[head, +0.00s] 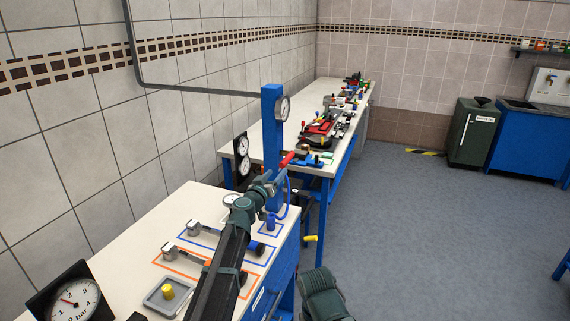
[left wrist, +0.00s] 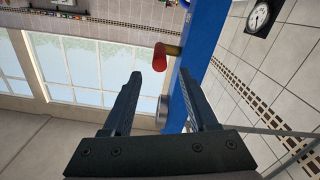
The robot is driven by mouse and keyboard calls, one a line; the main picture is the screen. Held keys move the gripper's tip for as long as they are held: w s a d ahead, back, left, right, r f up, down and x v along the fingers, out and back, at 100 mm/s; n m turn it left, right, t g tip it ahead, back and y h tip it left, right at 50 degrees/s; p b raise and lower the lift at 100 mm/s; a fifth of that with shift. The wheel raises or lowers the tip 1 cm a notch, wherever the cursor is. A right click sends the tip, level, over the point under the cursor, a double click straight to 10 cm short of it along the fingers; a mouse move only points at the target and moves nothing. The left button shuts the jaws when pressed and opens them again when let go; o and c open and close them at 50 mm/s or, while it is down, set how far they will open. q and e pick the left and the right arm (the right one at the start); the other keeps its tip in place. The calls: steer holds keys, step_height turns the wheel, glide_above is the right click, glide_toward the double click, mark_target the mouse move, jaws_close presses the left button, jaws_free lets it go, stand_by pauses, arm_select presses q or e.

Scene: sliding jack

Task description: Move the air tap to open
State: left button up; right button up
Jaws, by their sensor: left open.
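The air tap shows as a red handle (head: 287,159) at the blue post (head: 272,135) in the head view. In the left wrist view the red handle (left wrist: 159,57) joins a short yellowish stem (left wrist: 173,50) on the blue post (left wrist: 196,55). My left gripper (head: 272,184) is beside the post, just below the handle in the head view. Its jaws are open and empty. In the left wrist view the handle appears between and beyond the two fingertips, with no visible contact.
A round gauge (head: 283,108) sits on the post. The near bench (head: 150,222) carries grey fittings (head: 180,252), a tray with a yellow knob (head: 167,292) and a bar gauge (head: 72,297). Open floor (head: 420,230) lies to the right.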

mark_target(285, 162)
arm_select(q)
steer(key=x, duration=0.9)
steer(key=shift+w+f, duration=0.1)
steer(key=shift+w, duration=0.05)
jaws_close()
stand_by(1.0)
